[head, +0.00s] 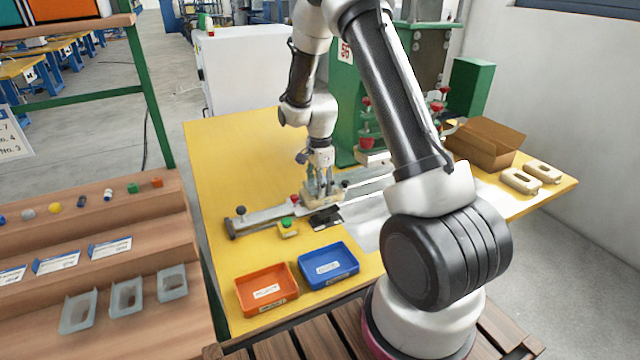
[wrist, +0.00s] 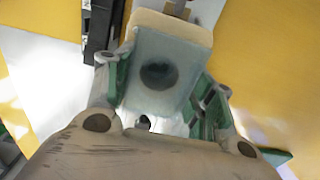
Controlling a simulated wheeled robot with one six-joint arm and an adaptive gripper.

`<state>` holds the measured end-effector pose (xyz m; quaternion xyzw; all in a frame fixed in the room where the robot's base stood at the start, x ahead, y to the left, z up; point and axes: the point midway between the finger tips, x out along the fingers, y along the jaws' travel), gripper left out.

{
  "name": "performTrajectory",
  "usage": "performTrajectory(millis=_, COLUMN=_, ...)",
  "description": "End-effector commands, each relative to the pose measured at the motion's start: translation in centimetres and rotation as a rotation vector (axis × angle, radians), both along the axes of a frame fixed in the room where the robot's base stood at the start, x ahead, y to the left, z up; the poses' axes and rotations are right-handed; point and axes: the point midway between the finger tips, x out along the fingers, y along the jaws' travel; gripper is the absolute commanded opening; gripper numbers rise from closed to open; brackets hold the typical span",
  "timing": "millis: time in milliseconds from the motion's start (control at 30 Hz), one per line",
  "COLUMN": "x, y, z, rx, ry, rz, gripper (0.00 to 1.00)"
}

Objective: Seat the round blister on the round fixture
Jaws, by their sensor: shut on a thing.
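My gripper (head: 320,177) is low over the slide rail on the yellow table. In the wrist view its fingers (wrist: 165,85) are shut on the sides of a translucent grey-blue blister (wrist: 148,50). A dark round shape shows at the middle of the blister. A cream fixture (wrist: 172,25) shows just beyond and under the blister in the wrist view, and the fixture (head: 313,197) sits on the rail below my gripper in the head view. The blister overlaps the fixture, but I cannot tell whether it is fully down on it. My fingers partly hide both.
A green press (head: 345,110) stands behind the rail. Two slotted cream fixtures (head: 521,181) and a cardboard box (head: 488,145) lie right. Blister trays (head: 126,297) stand on the left shelf.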

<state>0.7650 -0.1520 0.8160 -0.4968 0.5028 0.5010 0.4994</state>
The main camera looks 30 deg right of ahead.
Motion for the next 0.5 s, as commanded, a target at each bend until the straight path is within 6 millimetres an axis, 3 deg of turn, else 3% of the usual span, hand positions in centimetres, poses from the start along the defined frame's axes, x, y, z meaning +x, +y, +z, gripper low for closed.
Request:
performTrajectory(millis=267, x=0.01, y=0.00, z=0.16, rx=0.000, ry=0.000, rz=0.000, gripper=0.44)
performTrajectory(millis=300, x=0.01, y=0.00, z=0.16, rx=0.000, ry=0.000, rz=0.000, gripper=0.56)
performTrajectory(millis=433, x=0.01, y=0.00, z=0.16, rx=0.000, ry=0.000, rz=0.000, gripper=0.79)
performTrajectory(millis=500, x=0.01, y=0.00, z=0.16, rx=0.000, ry=0.000, rz=0.000, gripper=0.79)
